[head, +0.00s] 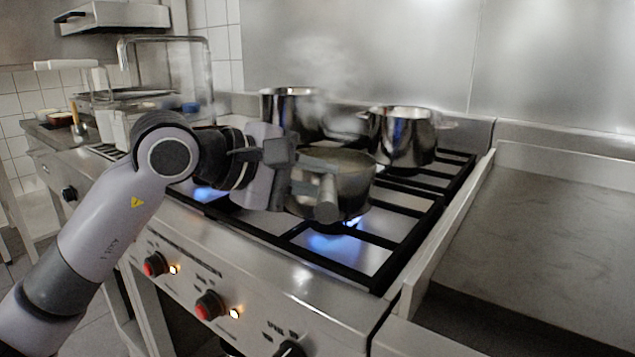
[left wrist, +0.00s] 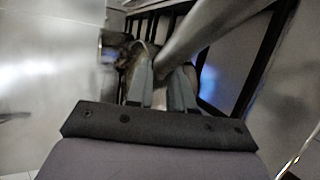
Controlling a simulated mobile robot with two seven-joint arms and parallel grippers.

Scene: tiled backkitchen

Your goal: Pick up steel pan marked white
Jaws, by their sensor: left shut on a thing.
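A steel pan (head: 345,185) is over a front burner with a blue flame under it. Its thick handle (head: 327,203) points toward me. I can see no white mark on it. My left gripper (head: 300,165) reaches in from the left and is shut on the pan at the handle side. The gripper and handle hide part of the pan's left side. In the left wrist view the steel handle (left wrist: 210,30) slants up to the right, close to the two fingers (left wrist: 162,88); the exact contact is unclear. My right gripper is not in view.
Two shiny steel pots, one (head: 290,112) behind and one (head: 402,140) behind right, stand close to the pan on the black grate (head: 405,238). Steam rises there. A flat steel worktop (head: 550,240) lies right of the stove.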

